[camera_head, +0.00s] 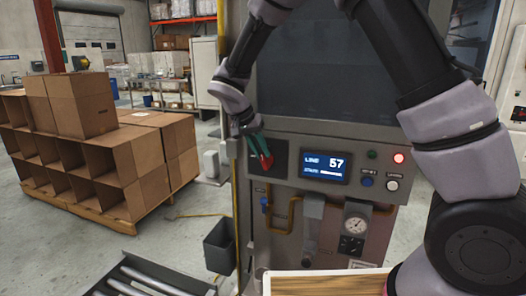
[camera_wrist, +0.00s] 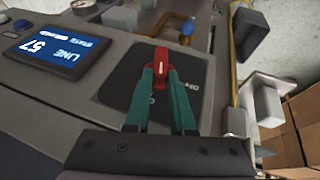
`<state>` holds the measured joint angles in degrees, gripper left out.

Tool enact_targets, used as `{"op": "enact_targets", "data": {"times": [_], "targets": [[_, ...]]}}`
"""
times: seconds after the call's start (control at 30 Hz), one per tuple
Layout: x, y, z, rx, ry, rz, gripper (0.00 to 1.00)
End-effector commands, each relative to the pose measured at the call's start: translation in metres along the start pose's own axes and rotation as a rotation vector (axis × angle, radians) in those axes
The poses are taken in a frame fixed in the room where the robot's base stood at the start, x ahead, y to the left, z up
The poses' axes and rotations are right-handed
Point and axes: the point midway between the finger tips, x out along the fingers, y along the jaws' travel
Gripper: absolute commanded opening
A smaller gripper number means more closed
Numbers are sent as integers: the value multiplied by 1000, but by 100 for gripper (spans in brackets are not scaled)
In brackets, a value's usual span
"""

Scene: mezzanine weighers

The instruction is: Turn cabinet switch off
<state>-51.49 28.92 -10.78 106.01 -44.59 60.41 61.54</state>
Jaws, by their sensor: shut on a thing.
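The cabinet switch is a red rotary handle (camera_wrist: 161,66) on a dark square plate (camera_wrist: 187,103) with white lettering, partly hidden by my fingers. In the head view the red handle (camera_head: 266,161) shows on the dark plate at the left of the grey cabinet panel (camera_head: 290,150). My gripper (camera_wrist: 162,82) has green fingers, one on each side of the handle, and is shut on it. In the head view my gripper (camera_head: 259,148) reaches the plate from above left. In the wrist view the handle lies in line with my fingers.
A lit display (camera_head: 325,167) reading LINE 57 sits right of the switch, with a glowing red lamp (camera_head: 399,158) and buttons beyond. Yellow pipes (camera_head: 291,216) and a gauge (camera_head: 355,226) are below. A bin (camera_head: 219,246), roller conveyor (camera_head: 150,280) and stacked cartons (camera_head: 75,105) stand left.

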Motion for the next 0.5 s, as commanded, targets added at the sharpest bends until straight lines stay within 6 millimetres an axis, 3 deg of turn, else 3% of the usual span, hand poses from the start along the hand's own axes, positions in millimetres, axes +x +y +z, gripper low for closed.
{"op": "enact_targets", "data": {"times": [0.5], "targets": [[5,-22,2,-189,5,455,0]]}}
